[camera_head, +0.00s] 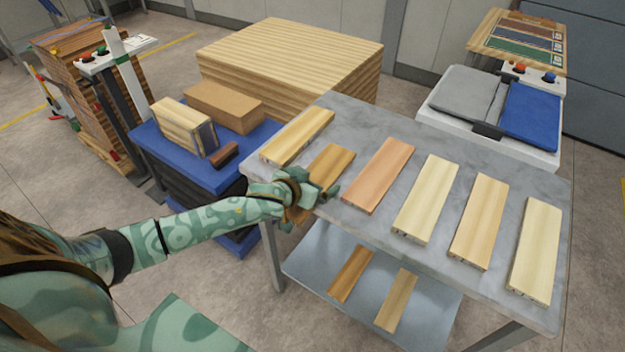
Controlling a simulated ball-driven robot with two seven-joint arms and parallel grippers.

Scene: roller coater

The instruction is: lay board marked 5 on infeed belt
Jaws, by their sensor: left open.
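Several boards lie in a row on a grey metal-topped table. They are a pale board (297,136) at the far left, a golden-brown board (331,163), a reddish board (379,174), and pale boards (426,199), (479,221) and (537,248) to the right. No number can be read on any of them, so I cannot tell which is marked 5. My left gripper (314,196) is open at the near end of the golden-brown board, partly covering it; whether it touches is unclear. No infeed belt can be made out. My right gripper is not in view.
The grey table (372,120) has a lower shelf (335,250) with two more boards. A blue cart (170,155) with blocks stands left, a large plank stack (290,55) behind. A white unit (490,140) with grey and blue cloths stands at back right.

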